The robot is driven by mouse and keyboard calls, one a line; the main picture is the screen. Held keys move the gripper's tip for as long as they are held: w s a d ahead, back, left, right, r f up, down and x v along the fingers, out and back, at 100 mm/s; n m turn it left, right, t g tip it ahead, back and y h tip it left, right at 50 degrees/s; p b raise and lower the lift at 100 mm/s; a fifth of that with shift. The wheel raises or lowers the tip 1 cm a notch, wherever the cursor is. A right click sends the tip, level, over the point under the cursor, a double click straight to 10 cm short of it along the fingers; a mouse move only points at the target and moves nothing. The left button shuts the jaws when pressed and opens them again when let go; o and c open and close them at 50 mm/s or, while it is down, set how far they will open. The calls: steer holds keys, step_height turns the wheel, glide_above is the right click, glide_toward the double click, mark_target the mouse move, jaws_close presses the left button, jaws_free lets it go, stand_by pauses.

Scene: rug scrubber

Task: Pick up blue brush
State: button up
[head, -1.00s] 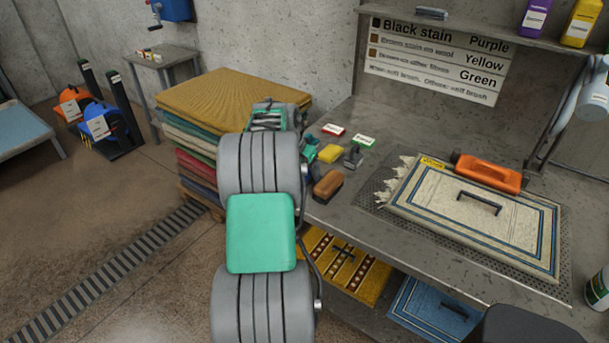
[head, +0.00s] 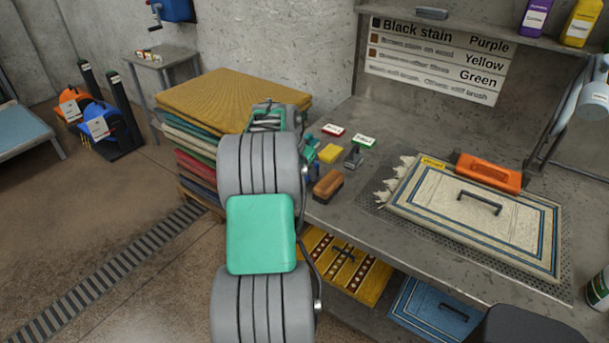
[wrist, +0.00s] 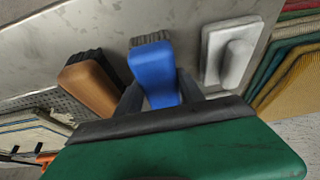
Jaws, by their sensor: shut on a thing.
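The blue brush (wrist: 153,70), with dark bristles at its far end, shows in the wrist view between the two dark fingers of my gripper (wrist: 160,93). My gripper is shut on it. The brush is over or on the grey worktop; I cannot tell whether it touches the surface.
A brown brush (head: 328,186) lies close beside the blue one; it also shows in the wrist view (wrist: 90,88). A white block with a handle (wrist: 228,52) is on the other side. A cream rug (head: 475,215) and orange-handled tool (head: 488,172) lie right. Stacked rugs (head: 220,100) stand left.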

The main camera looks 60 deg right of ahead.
jaws_close()
steer(key=shift+r+p, duration=0.3)
steer(key=shift+r, duration=0.15)
step_height(320, 180, up, 2)
steer(key=shift+d+r+b, duration=0.1)
steer(key=shift+r+b, duration=0.15)
steer(key=shift+b, duration=0.2)
steer(key=s+a+r+b, duration=0.2)
steer(key=s+a+r, duration=0.5)
steer(key=a+r, duration=0.3)
steer(key=shift+s+a, duration=0.4)
steer(key=shift+a, duration=0.55)
